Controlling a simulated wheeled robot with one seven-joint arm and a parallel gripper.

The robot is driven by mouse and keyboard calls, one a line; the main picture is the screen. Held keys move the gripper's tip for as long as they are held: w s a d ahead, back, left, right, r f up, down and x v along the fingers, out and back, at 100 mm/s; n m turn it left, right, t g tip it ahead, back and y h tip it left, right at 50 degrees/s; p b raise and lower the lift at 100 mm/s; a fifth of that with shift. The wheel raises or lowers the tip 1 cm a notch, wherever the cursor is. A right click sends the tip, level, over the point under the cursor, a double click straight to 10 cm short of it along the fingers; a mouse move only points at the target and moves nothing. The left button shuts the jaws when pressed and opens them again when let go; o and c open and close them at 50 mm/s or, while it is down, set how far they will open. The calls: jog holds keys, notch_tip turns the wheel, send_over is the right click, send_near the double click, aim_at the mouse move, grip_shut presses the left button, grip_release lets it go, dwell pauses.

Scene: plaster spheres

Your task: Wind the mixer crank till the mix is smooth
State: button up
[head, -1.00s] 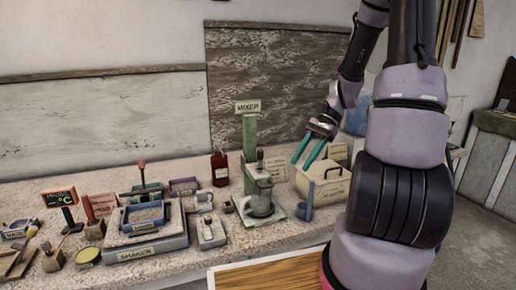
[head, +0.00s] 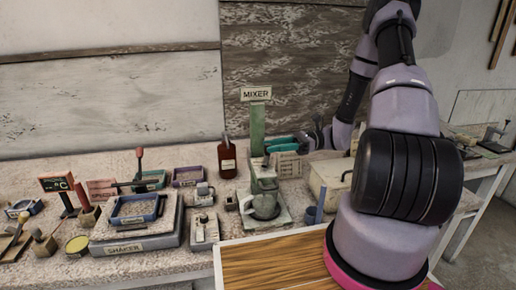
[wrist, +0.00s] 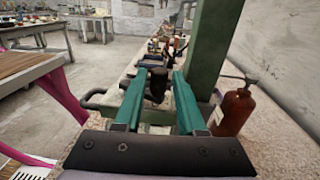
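The column also stands tall in the wrist view (wrist: 212,45). My gripper (head: 272,144) points left, close beside the column at about the height of the crank. In the wrist view its two teal fingers (wrist: 158,82) are apart, with a dark crank knob (wrist: 156,86) showing between their tips. Narrow gaps seem to show beside the knob; contact is not clear. The mix inside the jug cannot be seen.
A brown bottle (head: 227,158) stands left of the mixer and close on the right in the wrist view (wrist: 232,110). A shaker (head: 137,225) fills the left. A wooden top (head: 265,265) lies in front.

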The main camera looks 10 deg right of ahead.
jog(key=shift+s+a, duration=0.15)
jog(key=shift+a, duration=1.15)
jog(key=shift+s+a, duration=0.1)
jog(key=shift+a, duration=1.2)
grip_shut()
jog(key=shift+s+a+n+g, duration=0.1)
jog(key=shift+a+n+g, duration=0.2)
jog(key=shift+n+g, duration=0.65)
grip_release()
jog(key=shift+m, duration=0.25)
